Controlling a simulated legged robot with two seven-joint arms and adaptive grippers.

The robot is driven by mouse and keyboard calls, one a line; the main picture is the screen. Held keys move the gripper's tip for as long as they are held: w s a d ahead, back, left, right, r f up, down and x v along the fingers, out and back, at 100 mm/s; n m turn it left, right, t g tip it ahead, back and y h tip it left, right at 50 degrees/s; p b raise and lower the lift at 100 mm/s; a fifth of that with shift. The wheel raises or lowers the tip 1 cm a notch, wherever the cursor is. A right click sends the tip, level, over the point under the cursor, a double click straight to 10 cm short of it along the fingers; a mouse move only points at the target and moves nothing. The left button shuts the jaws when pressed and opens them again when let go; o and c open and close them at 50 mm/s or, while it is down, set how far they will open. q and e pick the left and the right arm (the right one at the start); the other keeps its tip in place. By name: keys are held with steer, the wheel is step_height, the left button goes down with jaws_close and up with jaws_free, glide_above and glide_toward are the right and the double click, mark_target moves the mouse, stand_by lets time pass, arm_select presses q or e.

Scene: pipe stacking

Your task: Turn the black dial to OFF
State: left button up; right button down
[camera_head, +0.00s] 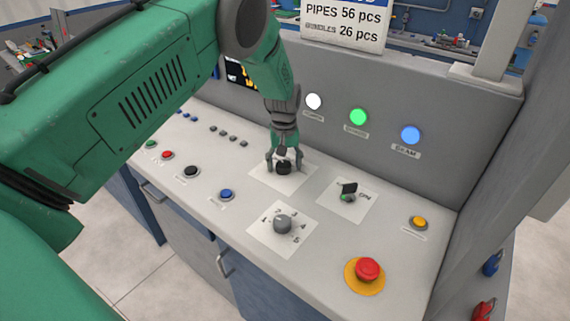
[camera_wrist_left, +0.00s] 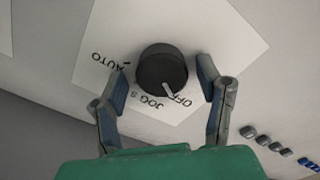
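The black dial (camera_head: 284,168) sits on a white label plate on the sloped console, under my left gripper (camera_head: 285,160). In the left wrist view the dial (camera_wrist_left: 162,68) is a round black knob with a white pointer line. The line points toward the lower right, close to the OFF marking (camera_wrist_left: 182,100). JOG S and AUTO are printed to the left of OFF. My left gripper (camera_wrist_left: 163,68) is open, with one finger on each side of the dial. A small gap shows between each finger and the knob. My right gripper is not in view.
A grey numbered knob (camera_head: 283,224), a black switch (camera_head: 348,190), a red emergency button (camera_head: 368,269) and a yellow button (camera_head: 418,221) share the panel. Several small buttons lie to the left. The upright panel with white, green (camera_head: 358,117) and blue lights stands behind the dial.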

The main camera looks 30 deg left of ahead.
mark_target(284, 162)
arm_select(q)
step_height(284, 162, up, 12)
stand_by(0.6)
steer(key=shift+f, duration=0.1)
